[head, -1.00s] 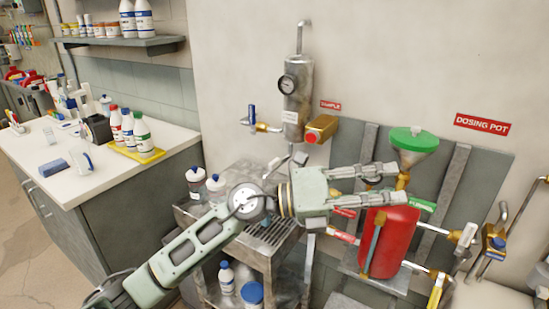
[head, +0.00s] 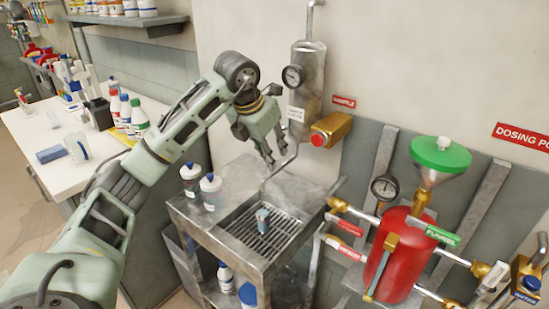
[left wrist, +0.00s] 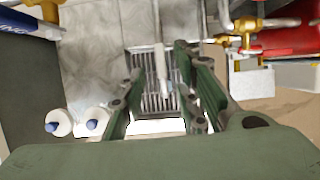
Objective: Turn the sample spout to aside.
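The sample spout (head: 283,165) is a thin grey bent pipe. It runs from the bottom of the metal sample cylinder (head: 307,80) down over the grated drain. My left gripper (head: 269,157) hangs fingers-down just left of the pipe's upper part in the head view. In the left wrist view, the spout (left wrist: 160,60) appears between the spread fingers of my left gripper (left wrist: 157,72), over the grate. The fingers look apart from it, though the depth is hard to judge. My right gripper is not in view.
Two bottles (head: 210,190) stand at the sink's left edge. A brass fitting with a red button (head: 330,130) is right of the cylinder. A red dosing pot (head: 393,255) stands further right.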

